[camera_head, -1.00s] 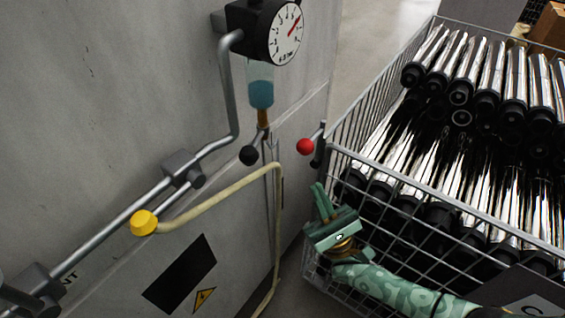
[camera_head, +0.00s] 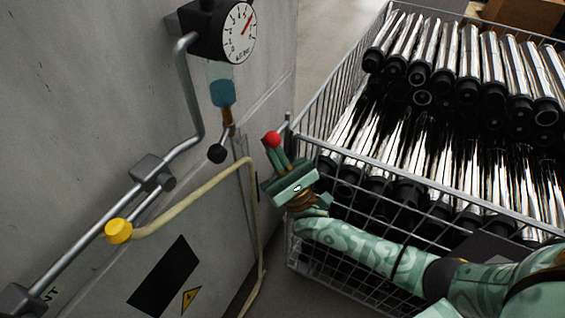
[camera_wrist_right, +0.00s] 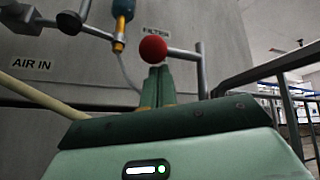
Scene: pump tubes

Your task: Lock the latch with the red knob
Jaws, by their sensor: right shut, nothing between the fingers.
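The red knob (camera_head: 271,139) sits on the end of a metal latch handle at the right edge of the grey panel, beside the wire basket. In the right wrist view the red knob (camera_wrist_right: 153,49) stands just beyond the fingertips, with its bar (camera_wrist_right: 184,53) running to the right to an upright rod. My right gripper (camera_head: 274,152) is shut with nothing between its fingers. Its tips (camera_wrist_right: 158,68) are right at the underside of the knob; I cannot tell whether they touch it. My left gripper is out of view.
On the panel are a gauge (camera_head: 238,32), a black knob (camera_head: 217,153), a yellow-capped valve (camera_head: 118,231) and a pale hose (camera_head: 200,190).

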